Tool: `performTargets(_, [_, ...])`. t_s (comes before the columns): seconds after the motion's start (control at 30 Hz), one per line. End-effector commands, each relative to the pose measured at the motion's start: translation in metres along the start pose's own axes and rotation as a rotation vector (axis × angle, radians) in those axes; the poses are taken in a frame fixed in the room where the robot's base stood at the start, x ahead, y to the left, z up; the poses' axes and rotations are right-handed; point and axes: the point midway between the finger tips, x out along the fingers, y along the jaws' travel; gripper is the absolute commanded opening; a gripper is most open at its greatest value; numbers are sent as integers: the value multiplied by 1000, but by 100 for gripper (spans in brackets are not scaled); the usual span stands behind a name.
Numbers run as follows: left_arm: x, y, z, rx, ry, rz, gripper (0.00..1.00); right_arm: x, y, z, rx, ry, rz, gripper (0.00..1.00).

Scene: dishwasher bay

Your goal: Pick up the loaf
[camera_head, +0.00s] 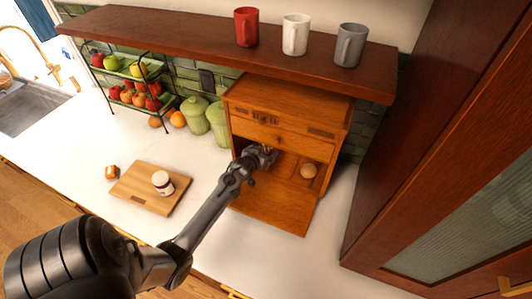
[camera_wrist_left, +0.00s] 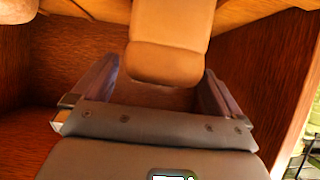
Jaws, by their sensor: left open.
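The loaf (camera_wrist_left: 170,40) is a tan, smooth-sided block in the left wrist view, inside the wooden bread box (camera_head: 290,92). In the head view I cannot make it out behind my gripper. My left gripper (camera_head: 268,153) reaches into the box's open lower compartment. In the left wrist view its two fingers (camera_wrist_left: 160,70) are apart, one on each side of the loaf's near end. I see gaps between the fingers and the loaf. My right gripper is not in view.
The box's door (camera_head: 285,211) lies folded down. Green canisters (camera_head: 195,115) stand left of the box. A cutting board (camera_head: 147,190) bears a jar (camera_head: 162,183). A shelf with mugs hangs above; a tall cabinet stands right.

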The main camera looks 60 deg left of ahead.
Motion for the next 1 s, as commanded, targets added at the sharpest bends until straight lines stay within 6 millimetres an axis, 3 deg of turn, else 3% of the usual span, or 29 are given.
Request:
performTargets(0.2, [19,0,0,1,0,0,100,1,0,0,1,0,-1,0])
performTargets(0.53, [21,0,0,1,0,0,98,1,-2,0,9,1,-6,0])
performTargets(0.9, [21,0,0,1,0,0,42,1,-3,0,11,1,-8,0])
performTargets(1.0, [21,0,-1,0,2,0,40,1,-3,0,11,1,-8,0])
